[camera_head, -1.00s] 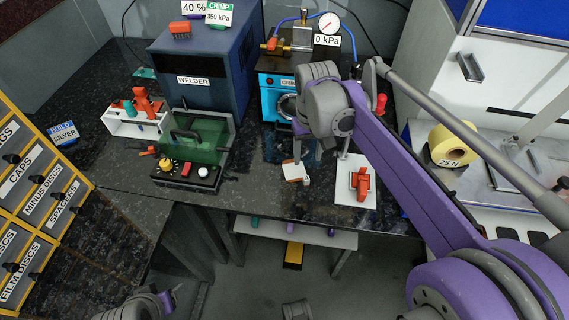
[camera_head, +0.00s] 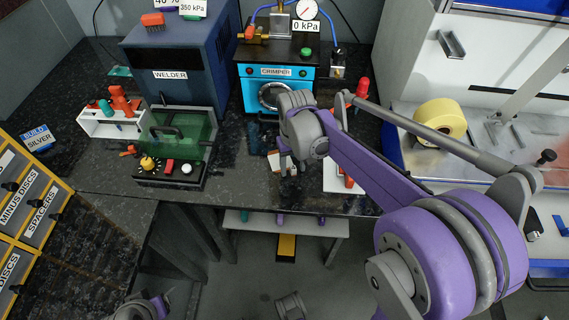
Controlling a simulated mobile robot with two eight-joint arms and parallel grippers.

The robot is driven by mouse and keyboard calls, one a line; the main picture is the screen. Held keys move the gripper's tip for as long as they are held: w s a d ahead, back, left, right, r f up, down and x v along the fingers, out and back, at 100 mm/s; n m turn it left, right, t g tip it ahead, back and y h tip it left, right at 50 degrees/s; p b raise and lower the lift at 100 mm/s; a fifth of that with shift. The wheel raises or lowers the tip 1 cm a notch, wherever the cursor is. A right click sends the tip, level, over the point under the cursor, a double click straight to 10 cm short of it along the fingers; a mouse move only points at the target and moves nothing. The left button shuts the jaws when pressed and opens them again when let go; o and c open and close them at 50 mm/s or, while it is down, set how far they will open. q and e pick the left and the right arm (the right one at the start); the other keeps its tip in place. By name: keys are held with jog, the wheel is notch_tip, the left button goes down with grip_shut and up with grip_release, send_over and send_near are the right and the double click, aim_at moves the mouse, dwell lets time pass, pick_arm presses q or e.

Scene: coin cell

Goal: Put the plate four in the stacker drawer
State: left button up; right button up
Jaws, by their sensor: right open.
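My right gripper (camera_head: 290,170) hangs over the front of the black bench, below the crimper, with its fingers apart and nothing visible between them. A small white-and-orange piece (camera_head: 273,161) lies just beside its fingers, partly hidden by them. A white plate (camera_head: 333,178) with an orange part on it lies to the right, partly covered by my right arm. I cannot make out which thing is plate four, and no drawer reads as the stacker drawer. Part of my left arm (camera_head: 145,307) shows at the bottom left edge; its fingers cannot be made out clearly.
The blue crimper (camera_head: 276,72) and the welder (camera_head: 172,90) stand at the back. A green-hooded device (camera_head: 180,135) and a white rack (camera_head: 98,124) stand on the left. A labelled yellow drawer cabinet (camera_head: 62,199) is at far left. A yellow roll (camera_head: 440,119) sits on the right.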

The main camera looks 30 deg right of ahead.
grip_shut()
dwell(0.5)
